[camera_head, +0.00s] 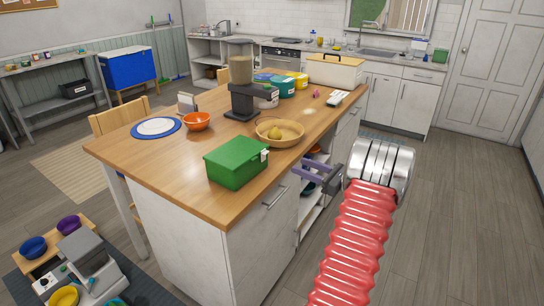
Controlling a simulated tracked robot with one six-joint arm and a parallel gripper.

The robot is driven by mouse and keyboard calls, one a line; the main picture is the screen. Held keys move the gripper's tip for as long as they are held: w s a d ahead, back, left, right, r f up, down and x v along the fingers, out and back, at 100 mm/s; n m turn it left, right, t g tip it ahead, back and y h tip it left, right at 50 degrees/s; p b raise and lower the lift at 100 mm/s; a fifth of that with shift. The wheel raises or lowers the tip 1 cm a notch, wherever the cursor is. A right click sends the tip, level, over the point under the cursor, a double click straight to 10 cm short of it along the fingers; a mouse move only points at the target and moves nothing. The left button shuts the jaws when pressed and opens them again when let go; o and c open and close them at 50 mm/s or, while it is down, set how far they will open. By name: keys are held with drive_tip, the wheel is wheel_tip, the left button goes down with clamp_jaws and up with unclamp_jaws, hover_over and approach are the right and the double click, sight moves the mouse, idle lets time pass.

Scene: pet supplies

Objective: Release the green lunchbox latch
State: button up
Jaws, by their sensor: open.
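The green lunchbox (232,165) sits on the near right part of the wooden island top, close to its edge. Its lid looks closed. A small pale piece (264,155) on its right end looks like the latch, but it is too small to tell its state. My gripper (304,171) has purple fingers that are open and empty. It is to the right of the lunchbox, beyond the island's right edge, apart from the box and pointing left towards it.
A wooden bowl with yellow fruit (280,132) stands just behind the lunchbox. A black feeder (242,85), an orange bowl (197,121) and a blue-rimmed plate (156,127) stand farther back. The island top (190,165) is clear left of the lunchbox.

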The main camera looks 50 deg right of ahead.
sight(267, 153)
drive_tip(key=shift+w, duration=0.1)
drive_tip(key=w, duration=1.3)
drive_tip(key=shift+w+a, duration=0.35)
drive_tip(key=c, duration=1.1)
